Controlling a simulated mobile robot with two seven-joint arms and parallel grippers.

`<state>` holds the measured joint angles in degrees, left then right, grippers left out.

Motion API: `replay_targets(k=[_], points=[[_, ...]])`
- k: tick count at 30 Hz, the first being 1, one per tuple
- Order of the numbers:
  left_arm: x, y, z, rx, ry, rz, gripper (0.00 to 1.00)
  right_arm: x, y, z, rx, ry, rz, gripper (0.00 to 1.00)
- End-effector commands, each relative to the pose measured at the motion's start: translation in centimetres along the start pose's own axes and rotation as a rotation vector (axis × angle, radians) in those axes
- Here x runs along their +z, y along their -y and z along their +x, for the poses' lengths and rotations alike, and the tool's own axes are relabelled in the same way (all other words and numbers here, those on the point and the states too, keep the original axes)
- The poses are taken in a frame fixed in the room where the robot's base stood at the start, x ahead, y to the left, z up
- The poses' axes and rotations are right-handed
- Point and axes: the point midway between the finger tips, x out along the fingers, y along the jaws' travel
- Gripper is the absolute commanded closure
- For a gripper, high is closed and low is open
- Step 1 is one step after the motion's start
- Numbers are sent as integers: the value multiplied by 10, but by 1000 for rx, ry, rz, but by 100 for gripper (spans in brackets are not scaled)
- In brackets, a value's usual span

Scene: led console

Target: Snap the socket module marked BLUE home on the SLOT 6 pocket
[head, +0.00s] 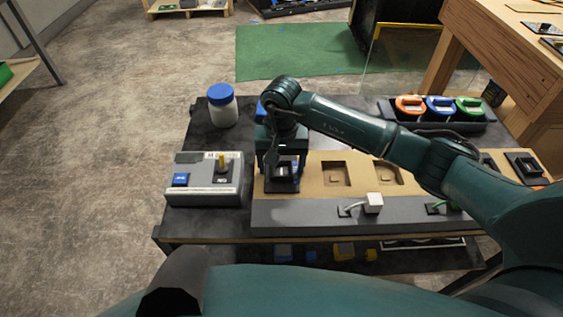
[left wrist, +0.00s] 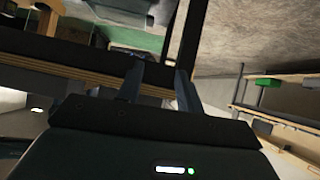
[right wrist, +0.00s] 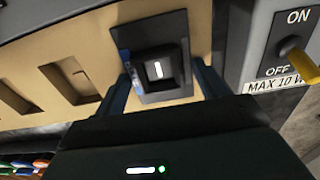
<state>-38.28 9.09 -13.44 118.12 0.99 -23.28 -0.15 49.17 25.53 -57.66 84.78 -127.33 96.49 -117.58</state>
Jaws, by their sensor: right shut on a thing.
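My right gripper (head: 281,183) points down at the left end of the tan board (head: 311,190). It is shut on a black socket module (right wrist: 160,68) with a white mark on its raised middle. A blue strip (right wrist: 124,62) with unreadable print shows beside the module in the right wrist view. The module also shows under the gripper in the head view (head: 283,172). It is at the board's end pocket; I cannot tell whether it is fully seated. No SLOT 6 marking is readable. My left gripper (left wrist: 160,85) is open and empty, away from the board.
Two empty pockets (head: 336,174) lie right of the gripper. A grey switch box (head: 205,184) with a yellow lever stands close on the left. A blue-lidded jar (head: 222,106) stands behind. A black tray (head: 440,122) holds orange, blue and green reels. A white plug (head: 373,203) sits on the grey front strip.

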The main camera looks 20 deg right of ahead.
Motion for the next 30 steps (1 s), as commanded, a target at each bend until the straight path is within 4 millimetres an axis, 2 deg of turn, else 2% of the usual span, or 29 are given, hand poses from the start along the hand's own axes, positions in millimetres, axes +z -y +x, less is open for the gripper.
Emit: replay_targets(k=[1,4,5,14,23,28,30], points=[[6,1,6,-2,-2,3,64,0,0,2,0,-1,1,51],[6,1,6,-2,-2,3,64,0,0,2,0,-1,1,51],[6,1,6,-2,-2,3,64,0,0,2,0,-1,1,26],[6,1,6,-2,-2,3,64,0,0,2,0,-1,1,2],[2,-1,5,2,-10,6,64,0,0,3,1,0,0,2],[-17,-9,-2,28,-53,17,64,0,0,1,0,-1,0,2],[-14,-9,-1,28,-50,16,64,-2,0,-18,-2,-8,0,2]])
